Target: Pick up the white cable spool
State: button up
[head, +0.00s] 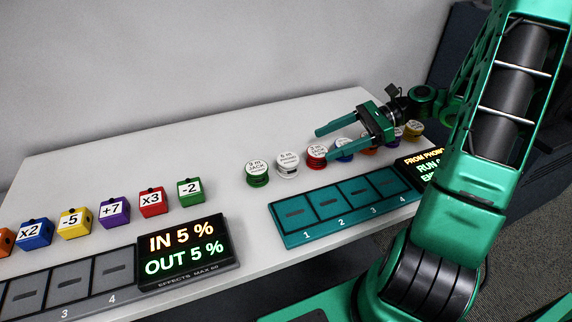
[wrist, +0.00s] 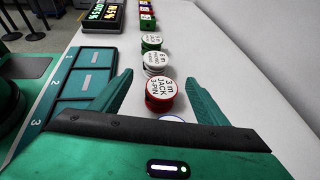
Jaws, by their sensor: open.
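The white cable spool (head: 287,164) stands on the white table between the green spool (head: 257,173) and the red spool (head: 317,156). In the wrist view the white spool (wrist: 156,64) lies ahead of my fingertips, just beyond the red spool (wrist: 160,95). My gripper (head: 320,141) is open and empty, with its fingers above the spool row in the head view. In the wrist view my gripper (wrist: 157,82) has its fingers spread to either side of the red spool, which stands nearest. The gripper body hides part of a blue spool (head: 345,147).
A teal tray (head: 345,205) with numbered slots lies in front of the spools. Further spools, one yellow (head: 413,129), stand to the right, partly behind my gripper. Coloured cubes (head: 114,211) and a display (head: 187,252) are at the left. The table behind the row is clear.

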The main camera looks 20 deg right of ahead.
aim_at(293, 158)
jog(key=x, duration=0.5)
jog(key=shift+s+r+x, duration=0.15)
jog(key=shift+s+x, duration=0.05)
jog(key=shift+x, duration=1.15)
jog(key=shift+s+r+x, duration=0.15)
jog(key=shift+x, duration=1.2)
jog(key=shift+a, duration=0.15)
jog(key=c, duration=1.2)
